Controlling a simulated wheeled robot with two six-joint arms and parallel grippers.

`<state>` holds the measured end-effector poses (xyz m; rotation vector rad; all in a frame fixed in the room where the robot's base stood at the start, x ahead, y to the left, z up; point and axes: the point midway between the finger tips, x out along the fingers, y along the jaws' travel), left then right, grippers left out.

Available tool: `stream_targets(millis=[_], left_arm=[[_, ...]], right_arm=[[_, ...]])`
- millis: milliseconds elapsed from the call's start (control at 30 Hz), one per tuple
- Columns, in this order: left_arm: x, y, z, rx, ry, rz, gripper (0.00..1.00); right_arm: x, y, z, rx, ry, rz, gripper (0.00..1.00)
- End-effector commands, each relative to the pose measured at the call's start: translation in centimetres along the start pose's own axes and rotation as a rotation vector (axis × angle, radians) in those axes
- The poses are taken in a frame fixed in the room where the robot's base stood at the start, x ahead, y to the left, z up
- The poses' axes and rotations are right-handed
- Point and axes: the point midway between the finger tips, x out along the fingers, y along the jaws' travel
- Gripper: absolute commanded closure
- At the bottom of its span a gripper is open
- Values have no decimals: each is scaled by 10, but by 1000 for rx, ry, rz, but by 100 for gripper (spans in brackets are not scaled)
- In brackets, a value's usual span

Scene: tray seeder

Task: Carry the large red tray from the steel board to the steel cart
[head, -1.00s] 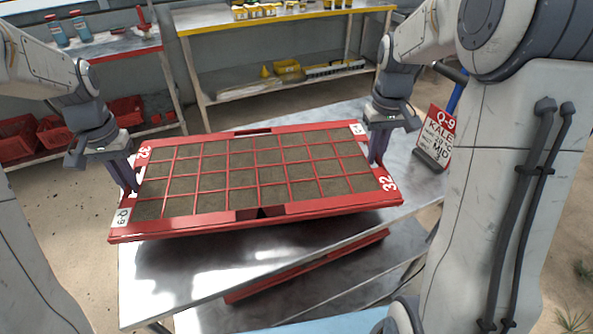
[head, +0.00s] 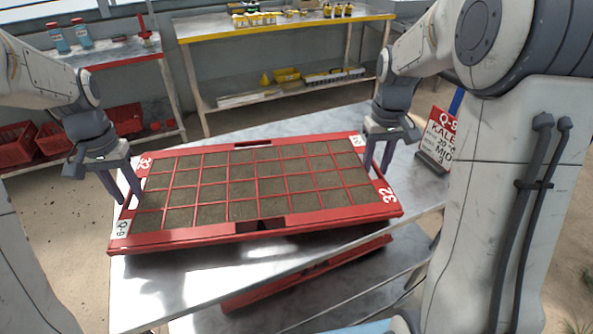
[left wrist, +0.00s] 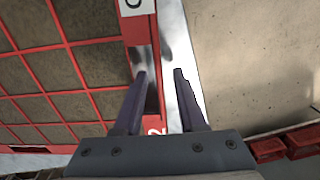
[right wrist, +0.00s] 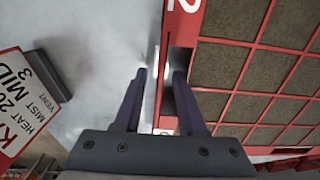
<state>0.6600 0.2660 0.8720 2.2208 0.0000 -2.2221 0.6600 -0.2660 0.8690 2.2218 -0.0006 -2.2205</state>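The large red tray (head: 320,215) has a grid of soil-filled cells and lies on a steel top (head: 190,275), its left end near that top's edge. My right gripper (head: 377,160) is at the right end; in the right wrist view the gripper (right wrist: 160,73) is open around the rim's edge (right wrist: 178,70). I cannot tell if any finger touches the tray.
A second red tray (head: 300,272) sits on the lower shelf beneath. A red-and-white sign (head: 437,140) stands right of the tray. Behind are a yellow-edged bench (head: 270,27) and a red-edged shelf (head: 110,62) with bottles and red crates (head: 55,138).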

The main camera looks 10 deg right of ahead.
Motion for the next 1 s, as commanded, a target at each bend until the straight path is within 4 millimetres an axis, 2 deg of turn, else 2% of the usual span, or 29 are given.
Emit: stream_targets(millis=[500,600,767,867,1000], left_arm=[[-97,0,-1,0,4,-1,60],[-108,0,-1,0,3,-1,60],[-116,0,0,0,1,-1,60],[-116,0,0,0,1,0,60],[-116,0,0,0,0,0,60]], right_arm=[[0,0,0,0,0,0,60],[0,0,0,0,0,0,60],[-5,0,-1,0,3,0,60],[-19,0,-1,0,5,1,60],[-48,0,-2,0,7,1,60]])
